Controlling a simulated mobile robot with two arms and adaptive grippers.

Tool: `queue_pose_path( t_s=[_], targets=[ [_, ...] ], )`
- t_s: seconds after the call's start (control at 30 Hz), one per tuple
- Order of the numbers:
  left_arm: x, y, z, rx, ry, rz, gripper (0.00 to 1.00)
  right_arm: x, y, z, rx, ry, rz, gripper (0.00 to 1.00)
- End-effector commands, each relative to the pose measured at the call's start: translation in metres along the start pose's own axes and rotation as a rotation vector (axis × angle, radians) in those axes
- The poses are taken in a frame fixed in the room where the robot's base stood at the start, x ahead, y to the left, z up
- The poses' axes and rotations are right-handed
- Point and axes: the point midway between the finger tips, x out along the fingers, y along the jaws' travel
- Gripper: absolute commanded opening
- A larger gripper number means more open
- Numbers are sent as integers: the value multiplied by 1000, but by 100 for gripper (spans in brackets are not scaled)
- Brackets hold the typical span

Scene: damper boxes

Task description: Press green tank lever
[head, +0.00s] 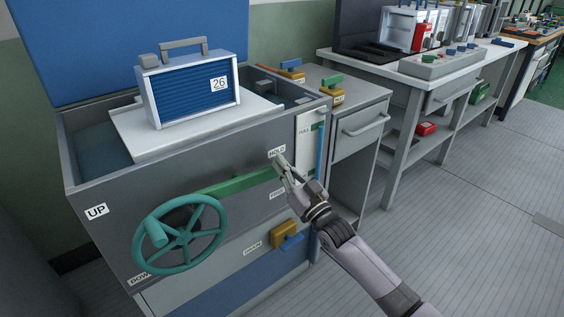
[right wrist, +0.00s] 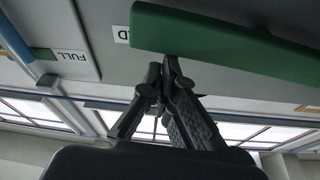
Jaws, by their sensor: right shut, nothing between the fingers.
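The green tank lever (head: 240,182) is a long flat bar on the front of the grey tank (head: 110,240). It runs from behind the teal handwheel (head: 190,232) to the right, tilted slightly up, with its free end between the HOLD label (head: 277,152) and a lower label. My right gripper (head: 281,163) is shut and empty at that free end. In the right wrist view the lever (right wrist: 220,42) crosses the top, and the closed fingertips (right wrist: 168,64) are at its edge. I cannot tell whether they touch it. My left gripper is not in view.
A blue box marked 26 (head: 190,92) stands on a white platform (head: 125,122) over the tank. A yellow-and-blue valve (head: 287,238) sits below the lever. A FULL gauge (head: 308,140) is right of the lever. A grey cabinet (head: 358,130) stands to the right; the floor beyond is clear.

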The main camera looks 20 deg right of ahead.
Motion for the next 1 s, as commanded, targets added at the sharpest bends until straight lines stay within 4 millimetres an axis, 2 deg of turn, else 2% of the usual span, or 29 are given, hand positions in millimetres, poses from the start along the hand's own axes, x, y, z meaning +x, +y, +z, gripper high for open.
queue_pose_path(
  t_s=[0.17, 0.3, 0.5, 1.0],
  targets=[
    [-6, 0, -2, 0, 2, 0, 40, -4, 3, 11, 99, -3, 35, 0],
    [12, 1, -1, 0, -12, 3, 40, -7, 5, 20, 185, -3, 66, 0],
    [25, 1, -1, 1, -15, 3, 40, -10, 7, 29, 277, -1, 98, 0],
    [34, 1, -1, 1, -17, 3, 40, -13, 7, 36, 337, -3, 118, 0]
  ],
)
